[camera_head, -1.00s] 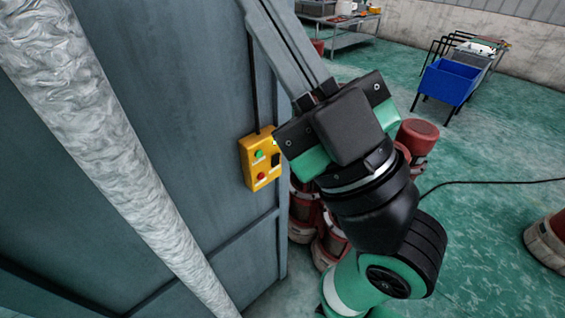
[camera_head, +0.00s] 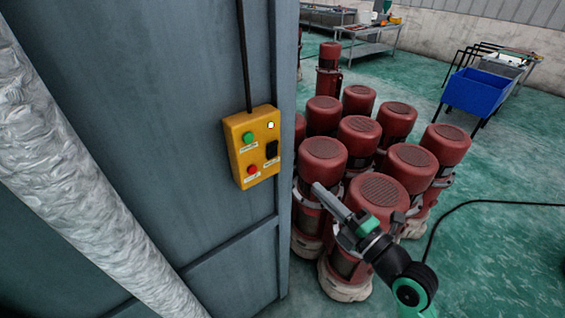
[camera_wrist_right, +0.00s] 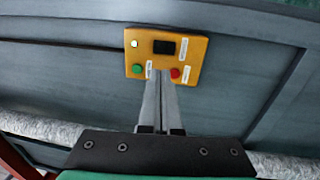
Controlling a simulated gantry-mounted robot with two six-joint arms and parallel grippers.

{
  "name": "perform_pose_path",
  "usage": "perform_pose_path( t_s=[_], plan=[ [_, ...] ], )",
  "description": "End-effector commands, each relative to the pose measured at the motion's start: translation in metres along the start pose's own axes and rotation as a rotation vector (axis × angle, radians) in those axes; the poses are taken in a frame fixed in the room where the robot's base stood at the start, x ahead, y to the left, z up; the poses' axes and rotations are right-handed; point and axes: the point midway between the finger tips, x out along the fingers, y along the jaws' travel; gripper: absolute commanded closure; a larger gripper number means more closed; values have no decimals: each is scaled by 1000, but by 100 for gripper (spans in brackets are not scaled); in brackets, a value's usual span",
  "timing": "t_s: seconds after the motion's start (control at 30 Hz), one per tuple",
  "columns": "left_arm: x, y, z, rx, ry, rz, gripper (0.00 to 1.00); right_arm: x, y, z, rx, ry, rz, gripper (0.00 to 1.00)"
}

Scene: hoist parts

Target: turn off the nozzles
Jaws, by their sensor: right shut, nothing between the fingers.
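A yellow control box (camera_head: 252,147) is fixed to the grey panel wall. It has a green button (camera_head: 248,137), a red button (camera_head: 252,170) below it, a black switch (camera_head: 271,150) and a small white light (camera_head: 271,125). My right gripper (camera_head: 318,188) is shut and empty, to the right of the box and apart from it in the head view. In the right wrist view the shut fingertips (camera_wrist_right: 158,74) point toward the box (camera_wrist_right: 195,52), appearing between the green button (camera_wrist_right: 138,69) and the red button (camera_wrist_right: 175,73). My left gripper is not in view. No nozzles are seen.
A cable runs up from the box along the grey wall (camera_head: 150,110). A silver wrapped pipe (camera_head: 70,190) crosses the left side. Several red motor units (camera_head: 380,190) stand close to the right. A blue bin (camera_head: 476,92) and a metal table (camera_head: 355,45) are farther back.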

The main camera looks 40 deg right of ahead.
Motion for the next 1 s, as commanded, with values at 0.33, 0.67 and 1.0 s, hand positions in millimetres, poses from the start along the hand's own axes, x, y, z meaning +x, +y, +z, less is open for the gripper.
perform_pose_path(
  t_s=[0.33, 0.67, 1.0],
  plan=[
    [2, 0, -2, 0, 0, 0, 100, 6, 3, -1, -1, 2, 3, 100],
    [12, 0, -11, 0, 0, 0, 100, 64, 6, -2, 0, 4, 2, 100],
    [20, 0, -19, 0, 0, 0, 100, 128, 5, -2, 0, 3, 2, 100]
  ],
)
